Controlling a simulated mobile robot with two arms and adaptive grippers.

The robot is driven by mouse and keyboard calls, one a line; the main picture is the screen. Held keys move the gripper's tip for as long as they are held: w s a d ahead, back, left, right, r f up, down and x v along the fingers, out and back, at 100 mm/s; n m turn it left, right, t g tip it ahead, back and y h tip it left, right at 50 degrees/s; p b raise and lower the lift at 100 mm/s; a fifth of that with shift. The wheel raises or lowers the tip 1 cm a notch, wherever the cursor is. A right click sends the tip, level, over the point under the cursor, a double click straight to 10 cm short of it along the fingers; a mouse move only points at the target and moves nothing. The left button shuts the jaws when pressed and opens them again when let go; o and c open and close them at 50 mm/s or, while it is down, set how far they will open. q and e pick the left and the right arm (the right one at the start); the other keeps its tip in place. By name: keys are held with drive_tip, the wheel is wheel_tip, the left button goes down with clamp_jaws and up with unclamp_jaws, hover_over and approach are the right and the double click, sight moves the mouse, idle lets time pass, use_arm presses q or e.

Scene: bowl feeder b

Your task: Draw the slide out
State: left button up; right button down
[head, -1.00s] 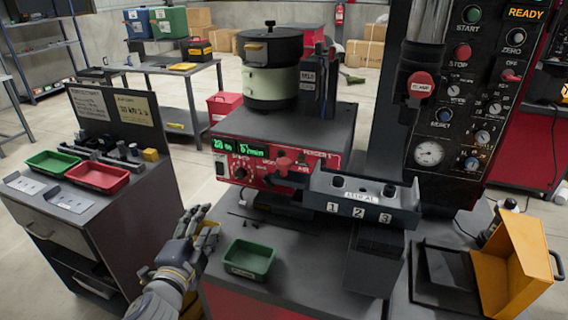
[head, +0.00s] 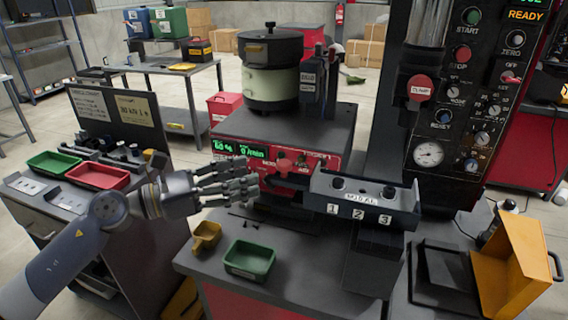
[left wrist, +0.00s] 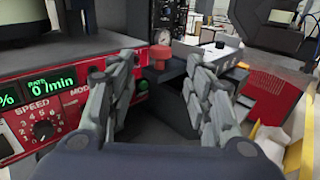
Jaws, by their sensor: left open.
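My left gripper (head: 250,182) is open, with its fingers pointing right in front of the feeder's red control panel (head: 235,150). A dark grey block with labels 1, 2 and 3 (head: 358,211) is fixed at the feeder's front right. I cannot tell for certain which part is the slide. The fingers appear to hold nothing. My right gripper is not in view.
A yellow scoop (head: 205,237) and a green tray (head: 250,260) lie on the bench front. The feeder bowl (head: 270,80) stands behind the panel. A black control column (head: 455,130) and an orange flap (head: 512,265) are at right. Red and green trays (head: 97,175) sit on the left cabinet.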

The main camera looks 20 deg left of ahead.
sight(284, 162)
use_arm(q)
drive_tip(key=p+x, duration=0.1)
drive_tip(key=x, duration=0.1)
drive_tip(key=p+x, duration=0.1)
drive_tip(key=x, duration=0.2)
drive_tip(key=p+x, duration=0.2)
drive_tip(key=x, duration=0.1)
drive_tip(key=shift+w+d+r, duration=0.15)
drive_tip(key=shift+w+r, duration=0.05)
drive_tip(key=shift+r, duration=0.05)
drive_tip(key=shift+w+d+f+p, duration=0.2)
drive_tip(key=shift+w+d+p, duration=0.1)
drive_tip(key=shift+w+d, duration=0.2)
drive_tip(key=shift+c, duration=0.6)
clamp_jaws()
